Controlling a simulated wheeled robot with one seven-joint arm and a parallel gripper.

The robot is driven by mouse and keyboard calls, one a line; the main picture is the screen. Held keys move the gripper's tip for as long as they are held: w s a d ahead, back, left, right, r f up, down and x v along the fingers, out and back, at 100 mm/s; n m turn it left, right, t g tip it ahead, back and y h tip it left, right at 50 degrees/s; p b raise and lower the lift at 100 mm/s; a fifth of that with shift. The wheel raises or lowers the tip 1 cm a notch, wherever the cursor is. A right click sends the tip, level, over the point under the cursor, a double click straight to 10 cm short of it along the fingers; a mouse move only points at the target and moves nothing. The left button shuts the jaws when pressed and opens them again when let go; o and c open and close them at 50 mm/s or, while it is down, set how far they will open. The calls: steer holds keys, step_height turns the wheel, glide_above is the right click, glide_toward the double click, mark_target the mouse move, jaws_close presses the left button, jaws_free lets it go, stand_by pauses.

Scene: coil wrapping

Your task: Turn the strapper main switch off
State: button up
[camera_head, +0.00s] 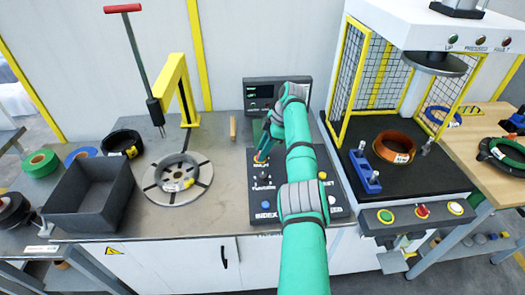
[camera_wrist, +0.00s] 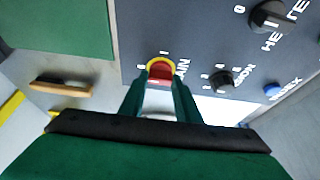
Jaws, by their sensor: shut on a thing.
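The strapper main switch is a red knob on a yellow ring (camera_wrist: 158,66) on the dark control panel (camera_wrist: 190,25), with "I" and "0" marks beside it and lettering partly hidden. In the head view, the panel (camera_head: 290,212) lies on the bench and the switch is mostly covered by my gripper (camera_head: 264,150). In the wrist view, the two green fingers of my gripper (camera_wrist: 161,84) reach the switch from below and are shut on the red knob, one on each side. The knob's exact pointing direction is hard to tell.
A black tension knob (camera_wrist: 223,80), a heater knob (camera_wrist: 270,17) and a blue index button (camera_wrist: 272,91) are close by on the panel. A display box (camera_head: 258,92) stands behind it. A round plate with a coil (camera_head: 150,180) and a caged press (camera_head: 385,140) flank the panel.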

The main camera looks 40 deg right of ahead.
steer(key=shift+w+a+r, duration=0.1)
steer(key=shift+w+r, duration=0.05)
steer(key=o, duration=1)
steer(key=shift+o, duration=0.2)
steer(key=v, duration=1)
steer(key=shift+s+r, duration=0.2)
steer(key=shift+r, duration=0.05)
